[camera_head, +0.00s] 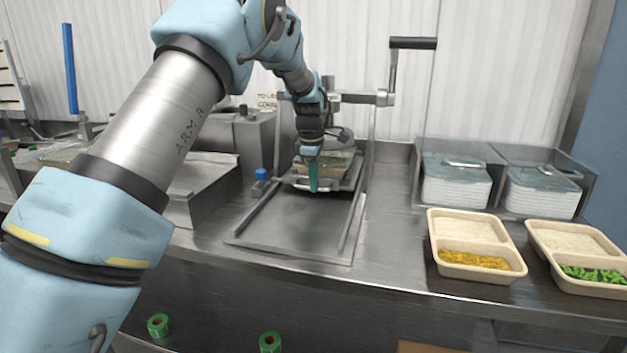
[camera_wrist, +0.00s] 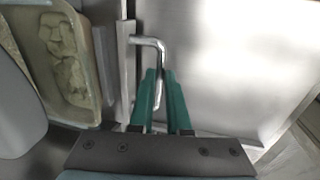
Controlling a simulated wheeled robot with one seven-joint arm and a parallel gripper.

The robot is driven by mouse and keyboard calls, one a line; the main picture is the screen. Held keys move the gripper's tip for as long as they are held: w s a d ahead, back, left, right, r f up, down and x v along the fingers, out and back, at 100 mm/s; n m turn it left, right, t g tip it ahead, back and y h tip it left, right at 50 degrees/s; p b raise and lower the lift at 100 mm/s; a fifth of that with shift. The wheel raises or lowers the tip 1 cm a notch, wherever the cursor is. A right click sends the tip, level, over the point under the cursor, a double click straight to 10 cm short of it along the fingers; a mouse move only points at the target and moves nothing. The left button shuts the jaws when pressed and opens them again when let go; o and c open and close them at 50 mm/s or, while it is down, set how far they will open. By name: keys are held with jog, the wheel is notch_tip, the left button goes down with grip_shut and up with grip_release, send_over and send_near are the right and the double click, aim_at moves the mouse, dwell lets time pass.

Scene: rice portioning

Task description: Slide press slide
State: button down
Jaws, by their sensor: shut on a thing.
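The press slide is a metal tray (camera_head: 346,183) under the press, at the back of two rails. A beige container with pale contents lies on it; the container (camera_wrist: 94,98) also shows at the left of the wrist view. A bent metal handle (camera_wrist: 148,41) stands out from the slide's front edge. My gripper (camera_head: 313,181) points down at that front edge, and its green fingers (camera_wrist: 161,74) are shut on the handle. The fingers hide part of the handle.
The rail bed (camera_head: 300,225) in front of the slide is bare. The press crank (camera_head: 412,43) rises at the back right. Two filled meal trays, one yellow (camera_head: 476,277) and one green (camera_head: 581,288), stand on the right counter before bins of lids (camera_head: 455,185).

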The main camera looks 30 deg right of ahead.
jog(key=shift+w+d+r, duration=0.15)
jog(key=shift+d, duration=0.05)
jog(key=c, duration=0.9)
grip_release()
jog(key=r, duration=0.3)
jog(key=s+a+r+b, duration=0.1)
jog(key=r, duration=0.3)
jog(key=r+b, duration=0.1)
jog(key=r, duration=0.2)
jog(key=shift+s+a+r, duration=0.2)
jog(key=shift+s+a, duration=0.05)
